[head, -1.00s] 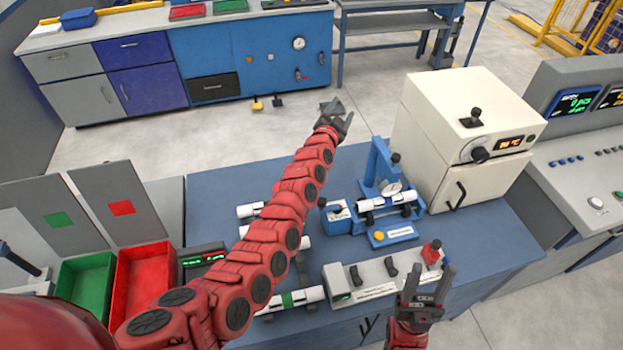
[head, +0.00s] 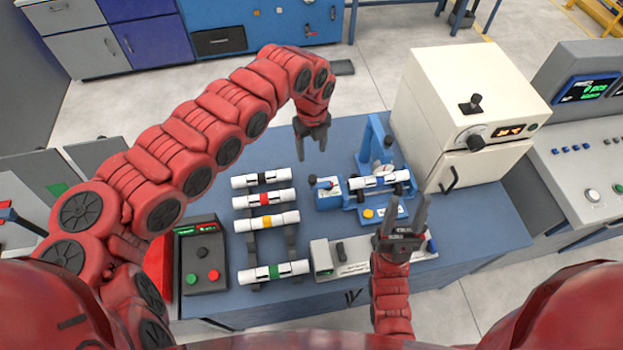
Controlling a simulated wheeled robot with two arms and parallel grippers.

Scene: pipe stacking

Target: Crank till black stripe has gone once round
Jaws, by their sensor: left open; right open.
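A blue test stand (head: 372,150) with a round dial stands on the blue bench. A white pipe (head: 368,182) lies across it, with dark parts near its ends. I cannot make out a black stripe for certain. A small crank-like handle with a dark blue knob (head: 312,180) sits on the blue box at the stand's left end. My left gripper (head: 312,147) is open and empty, pointing down above the bench, behind and near that handle. My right gripper (head: 403,205) is open and empty, pointing up in front of the stand and hiding part of its front.
A rack of white pipes with coloured bands (head: 266,222) lies left of the stand. A grey button box (head: 203,260) is further left. A grey fixture (head: 342,257) is in front. A cream oven (head: 465,115) stands close on the right.

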